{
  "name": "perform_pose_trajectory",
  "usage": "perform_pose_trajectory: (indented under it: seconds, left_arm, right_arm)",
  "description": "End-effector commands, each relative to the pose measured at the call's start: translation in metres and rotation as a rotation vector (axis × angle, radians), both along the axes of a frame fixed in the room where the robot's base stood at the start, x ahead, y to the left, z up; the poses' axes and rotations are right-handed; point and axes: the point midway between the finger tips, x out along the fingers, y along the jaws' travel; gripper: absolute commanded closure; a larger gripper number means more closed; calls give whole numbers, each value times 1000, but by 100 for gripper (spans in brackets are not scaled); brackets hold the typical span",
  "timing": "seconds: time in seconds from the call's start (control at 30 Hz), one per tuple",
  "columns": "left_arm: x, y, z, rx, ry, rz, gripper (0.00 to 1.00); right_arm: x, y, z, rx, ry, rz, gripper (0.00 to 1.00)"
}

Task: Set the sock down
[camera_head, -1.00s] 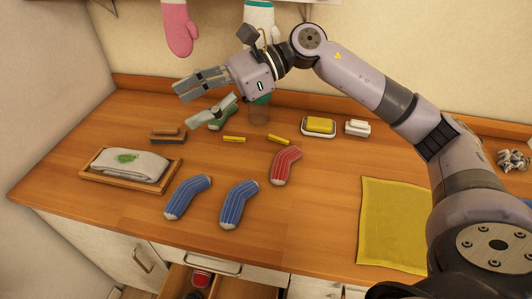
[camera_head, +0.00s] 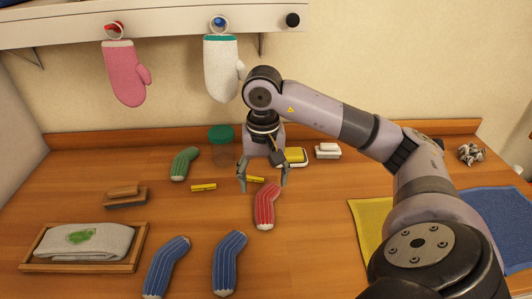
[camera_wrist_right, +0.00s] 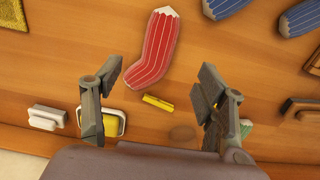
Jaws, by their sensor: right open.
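A red striped sock (camera_head: 265,206) lies flat on the wooden counter; it also shows in the right wrist view (camera_wrist_right: 152,48). My right gripper (camera_head: 263,185) points down with its fingers spread, above the far end of the red sock and a yellow clip (camera_head: 255,179). A green sock (camera_head: 184,163) lies farther left. Two blue striped socks, one left (camera_head: 165,266) and one right (camera_head: 228,262), lie nearer the front. My left gripper is out of view.
A wooden tray (camera_head: 85,268) with a folded towel stands at front left, a brush (camera_head: 124,196) behind it. A green-lidded jar (camera_head: 222,134), a second yellow clip (camera_head: 203,187) and soap dishes stand around the gripper. Yellow (camera_head: 372,220) and blue (camera_head: 492,212) cloths lie right.

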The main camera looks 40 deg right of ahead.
Motion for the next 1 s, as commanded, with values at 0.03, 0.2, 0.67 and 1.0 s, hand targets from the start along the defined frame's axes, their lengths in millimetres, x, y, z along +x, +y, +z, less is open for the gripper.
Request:
perform_pose_trajectory:
  seconds: [0.03,0.2,0.67,1.0]
  left_arm:
    - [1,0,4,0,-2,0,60]
    - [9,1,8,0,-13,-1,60]
    - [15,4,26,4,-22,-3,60]
    - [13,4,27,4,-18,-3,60]
  right_arm:
    - [-2,0,-10,-1,6,0,34]
    - [-1,0,-40,0,4,0,34]
    - [-2,0,-88,2,4,-1,34]
    - [-1,0,-106,1,-2,0,34]
